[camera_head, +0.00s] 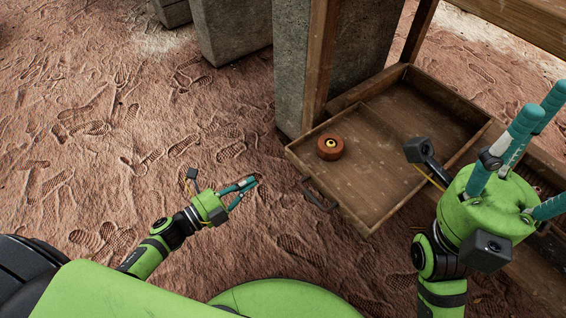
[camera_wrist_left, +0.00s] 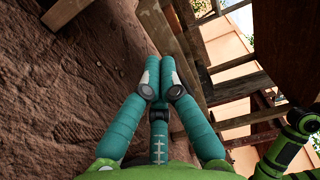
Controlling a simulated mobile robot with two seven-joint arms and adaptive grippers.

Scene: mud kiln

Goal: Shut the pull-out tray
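The pull-out tray (camera_head: 375,211) is a shallow brown wooden box, standing well out from the wooden frame in the head view. A dark handle (camera_head: 317,194) is on its near-left front board. My left gripper (camera_head: 251,182) is left of the handle, apart from it, over the dirt. Its teal fingers come together at the tips, with nothing between them; the left wrist view also shows them closed (camera_wrist_left: 159,65). My right gripper (camera_head: 541,130) is at the right, its teal fingers spread and empty. It and its arm hide part of the tray's right side and the frame.
A round reddish-brown object (camera_head: 330,147) with a brass-coloured centre lies inside the tray near its left corner. A wooden post (camera_head: 319,60) and a grey stone block (camera_head: 292,65) stand behind the tray. The footprinted dirt floor (camera_head: 130,110) at left is clear.

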